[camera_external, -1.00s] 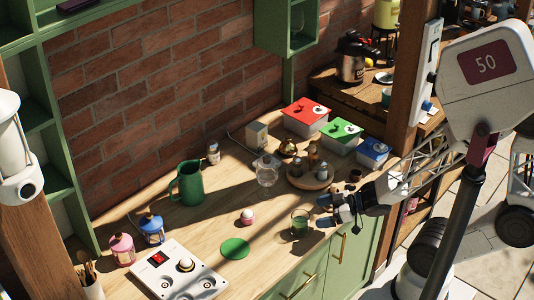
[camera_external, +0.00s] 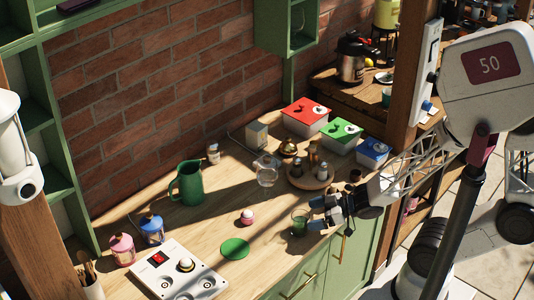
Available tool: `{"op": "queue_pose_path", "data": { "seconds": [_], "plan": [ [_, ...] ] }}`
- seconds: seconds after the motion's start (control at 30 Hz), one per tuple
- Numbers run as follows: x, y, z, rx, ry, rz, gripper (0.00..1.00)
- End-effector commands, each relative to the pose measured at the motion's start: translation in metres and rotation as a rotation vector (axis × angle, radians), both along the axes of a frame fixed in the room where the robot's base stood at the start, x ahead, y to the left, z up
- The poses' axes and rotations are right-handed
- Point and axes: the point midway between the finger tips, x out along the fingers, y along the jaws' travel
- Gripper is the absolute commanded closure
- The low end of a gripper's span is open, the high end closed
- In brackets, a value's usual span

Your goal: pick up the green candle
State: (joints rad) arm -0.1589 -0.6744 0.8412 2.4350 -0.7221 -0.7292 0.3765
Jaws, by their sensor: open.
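The green candle (camera_external: 299,224) is a small translucent green cup near the front edge of the wooden counter (camera_external: 205,235). It stands upright. My gripper (camera_external: 315,212) is just to the right of the candle, with its blue-tipped fingers pointing left toward it. The gripper is open and nothing shows between the fingers. Whether a finger touches the candle cannot be told from this view.
A round green coaster (camera_external: 235,248) and a pink egg cup (camera_external: 247,216) lie left of the candle. A round tray (camera_external: 298,184) with shakers and a glass jar (camera_external: 267,171) stand behind. A green pitcher (camera_external: 187,184) and a white panel (camera_external: 178,275) are further left.

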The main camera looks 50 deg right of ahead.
Motion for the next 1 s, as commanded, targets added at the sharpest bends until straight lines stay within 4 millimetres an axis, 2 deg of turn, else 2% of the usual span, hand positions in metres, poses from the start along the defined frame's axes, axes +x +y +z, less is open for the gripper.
{"op": "queue_pose_path", "data": {
  "seconds": [0.37,1.0],
  "plan": [
    [0.002,0.002,-0.001,0.0,0.0,0.0,0.06],
    [0.037,0.03,-0.019,0.0,0.001,0.0,0.06]
  ]
}}
